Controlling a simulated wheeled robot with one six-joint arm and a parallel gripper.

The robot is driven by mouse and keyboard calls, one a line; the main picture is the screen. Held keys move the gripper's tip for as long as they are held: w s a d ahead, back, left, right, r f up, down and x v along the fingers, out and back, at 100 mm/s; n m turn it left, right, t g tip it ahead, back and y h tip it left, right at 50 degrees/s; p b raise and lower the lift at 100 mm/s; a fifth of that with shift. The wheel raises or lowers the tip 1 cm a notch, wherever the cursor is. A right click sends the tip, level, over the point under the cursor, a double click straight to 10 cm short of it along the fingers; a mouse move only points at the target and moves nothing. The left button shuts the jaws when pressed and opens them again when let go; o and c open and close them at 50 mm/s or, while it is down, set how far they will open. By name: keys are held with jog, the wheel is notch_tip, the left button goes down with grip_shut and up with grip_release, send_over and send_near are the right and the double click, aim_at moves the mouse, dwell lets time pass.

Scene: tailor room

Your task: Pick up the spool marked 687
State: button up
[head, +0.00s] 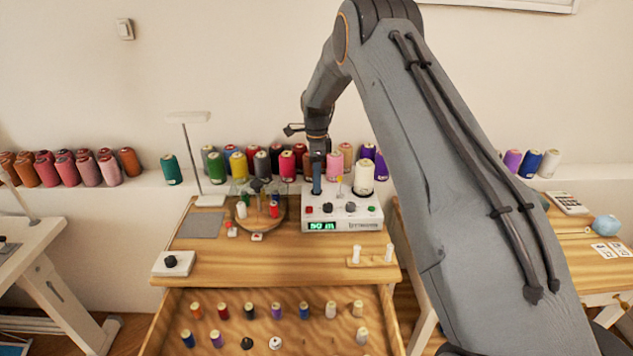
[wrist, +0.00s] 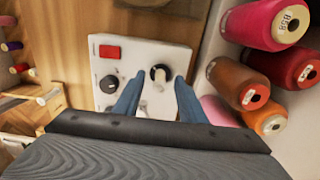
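My gripper (wrist: 157,92) is open, with two blue fingers apart and no spool between them. In the head view my gripper (head: 317,183) points down over the white control box in front of the wall shelf. In the wrist view, a pink spool (wrist: 262,24) has a label that looks like 858. A red spool (wrist: 285,66), an orange-brown spool (wrist: 232,80) and an orange spool (wrist: 265,116) lie to the right of the fingers, their labels too small to read. I cannot make out the mark 687 on any spool. In the head view no labels are readable.
The white control box (head: 352,212) has knobs, a red button (wrist: 109,51) and a lit display. A post stands between my fingers in the wrist view. The wooden desk (head: 285,262) has an open drawer (head: 265,318) of small spools. A lamp (head: 190,118) stands left.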

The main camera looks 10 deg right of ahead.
jog(key=shift+f, duration=0.5)
grip_shut()
